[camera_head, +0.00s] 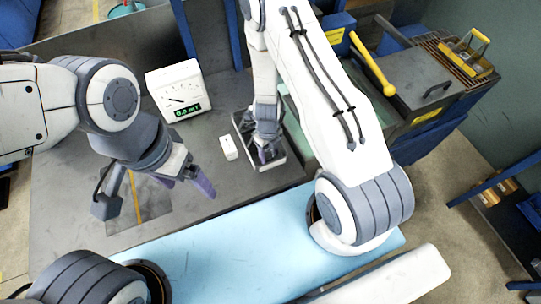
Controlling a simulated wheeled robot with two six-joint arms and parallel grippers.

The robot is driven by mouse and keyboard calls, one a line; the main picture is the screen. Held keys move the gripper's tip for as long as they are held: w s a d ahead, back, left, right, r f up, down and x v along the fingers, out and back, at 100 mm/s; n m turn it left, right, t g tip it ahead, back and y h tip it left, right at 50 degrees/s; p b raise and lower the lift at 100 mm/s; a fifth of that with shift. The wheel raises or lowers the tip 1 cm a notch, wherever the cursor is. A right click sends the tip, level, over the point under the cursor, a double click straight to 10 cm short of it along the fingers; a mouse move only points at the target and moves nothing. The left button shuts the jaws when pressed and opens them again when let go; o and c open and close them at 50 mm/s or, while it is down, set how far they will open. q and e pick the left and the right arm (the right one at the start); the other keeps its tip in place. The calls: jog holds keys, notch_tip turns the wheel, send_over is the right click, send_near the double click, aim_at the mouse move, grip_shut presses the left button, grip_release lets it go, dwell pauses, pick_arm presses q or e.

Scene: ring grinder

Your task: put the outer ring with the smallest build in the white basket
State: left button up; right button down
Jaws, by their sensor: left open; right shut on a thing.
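A small white-rimmed basket (278,163) stands on the grey table, right of its middle. My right gripper (266,153) reaches down from above, over the inside of the basket. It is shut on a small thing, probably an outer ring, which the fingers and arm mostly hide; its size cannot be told. My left gripper (196,184) is open and empty, above the table to the left of the basket. No other ring can be made out in this view.
A white meter (180,91) with a green readout stands behind on the table (75,185). A small white block (228,148) lies just left of the basket. A dark machine with a yellow handle (373,66) is at right. A light blue surface (220,255) lies in front.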

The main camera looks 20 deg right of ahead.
jog(key=shift+f, duration=0.15)
jog(key=shift+c, duration=1)
grip_release()
